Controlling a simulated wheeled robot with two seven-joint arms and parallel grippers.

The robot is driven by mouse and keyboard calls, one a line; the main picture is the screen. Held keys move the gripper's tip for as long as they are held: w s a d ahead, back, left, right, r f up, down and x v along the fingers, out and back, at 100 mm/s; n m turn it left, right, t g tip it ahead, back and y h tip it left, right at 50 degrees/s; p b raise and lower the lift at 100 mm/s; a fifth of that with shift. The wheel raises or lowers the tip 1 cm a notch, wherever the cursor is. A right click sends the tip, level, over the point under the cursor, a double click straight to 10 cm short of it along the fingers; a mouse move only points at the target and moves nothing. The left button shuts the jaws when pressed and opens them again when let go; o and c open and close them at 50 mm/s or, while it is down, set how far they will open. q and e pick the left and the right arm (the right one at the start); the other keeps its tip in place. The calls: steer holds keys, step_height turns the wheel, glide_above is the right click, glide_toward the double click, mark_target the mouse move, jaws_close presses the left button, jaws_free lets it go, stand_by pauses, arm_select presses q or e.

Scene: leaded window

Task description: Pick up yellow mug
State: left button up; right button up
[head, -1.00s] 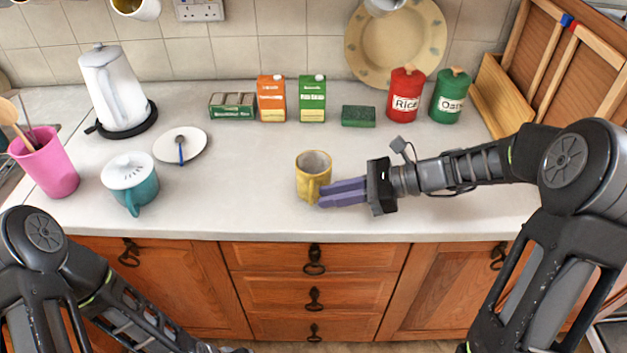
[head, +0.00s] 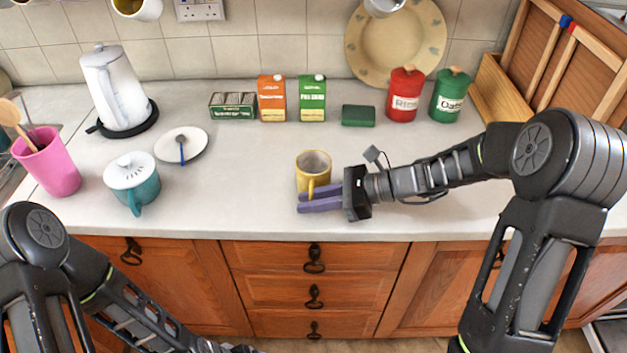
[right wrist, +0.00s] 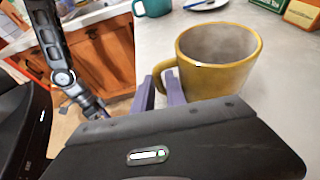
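The yellow mug (head: 313,166) stands upright on the counter near its front edge, its handle facing the front. It also shows in the right wrist view (right wrist: 222,62), with the handle on its left side. My right gripper (head: 312,201) reaches in from the right, low over the counter. Its two purple fingers are apart and lie at the mug's handle; the right wrist view shows the fingertips (right wrist: 160,80) around or just in front of the handle. I cannot tell whether they touch it.
A teal lidded pot (head: 133,183), a saucer with spoon (head: 196,150), a pink cup (head: 47,164) and a kettle (head: 114,90) stand left. Cartons (head: 312,100), a green sponge (head: 358,116) and canisters (head: 405,96) stand at the back. Counter around the mug is clear.

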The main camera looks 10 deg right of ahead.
jaws_close()
stand_by(1.3)
